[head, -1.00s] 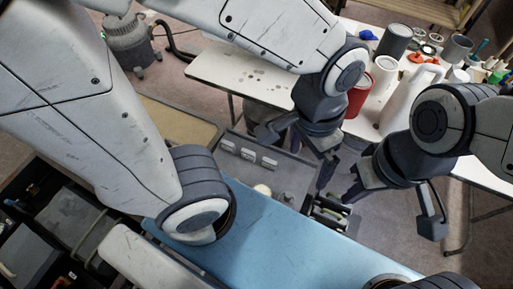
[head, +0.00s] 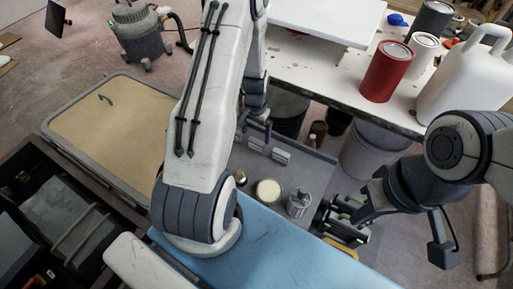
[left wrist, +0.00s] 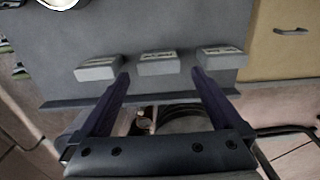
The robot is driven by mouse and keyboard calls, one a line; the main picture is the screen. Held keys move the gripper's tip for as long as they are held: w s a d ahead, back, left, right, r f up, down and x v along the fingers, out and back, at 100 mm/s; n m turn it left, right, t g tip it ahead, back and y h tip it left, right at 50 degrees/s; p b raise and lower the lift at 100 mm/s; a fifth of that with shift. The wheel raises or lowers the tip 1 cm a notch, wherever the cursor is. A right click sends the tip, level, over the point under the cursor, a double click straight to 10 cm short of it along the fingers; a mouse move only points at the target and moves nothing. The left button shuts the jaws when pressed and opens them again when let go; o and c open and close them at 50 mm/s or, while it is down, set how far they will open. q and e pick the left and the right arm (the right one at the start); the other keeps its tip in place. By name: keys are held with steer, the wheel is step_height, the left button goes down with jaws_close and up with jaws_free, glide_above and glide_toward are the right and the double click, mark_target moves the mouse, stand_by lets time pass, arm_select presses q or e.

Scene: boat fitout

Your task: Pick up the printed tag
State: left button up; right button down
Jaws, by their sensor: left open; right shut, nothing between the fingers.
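Three small grey blocks stand in a row on a grey surface, each with a printed strip on its top: a left block (left wrist: 99,68), a middle block (left wrist: 158,63) and a right block (left wrist: 222,57). I cannot tell which strip, if any, is the printed tag. In the head view, two blocks show (head: 256,143) (head: 281,156). My left gripper (left wrist: 160,76) is open and empty. In the left wrist view the middle block appears between its fingertips, with no clear contact. In the head view my left gripper (head: 257,122) is partly hidden. My right gripper (head: 362,212) is shut and empty.
A round pale lid (head: 268,192) and a metal can (head: 299,203) stand near the blocks, by a blue panel (head: 280,250). A dark rack (head: 345,222) is by my right gripper. A white table with a red can (head: 387,72) and a white jug (head: 465,80) lies behind.

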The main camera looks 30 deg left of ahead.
mark_target(256, 141)
arm_select(q)
step_height(256, 141, down, 8)
steer(key=shift+w+d+r+b, duration=0.1)
steer(key=shift+r+b, duration=0.1)
steer(key=shift+b, duration=0.5)
steer(key=c, duration=1.2)
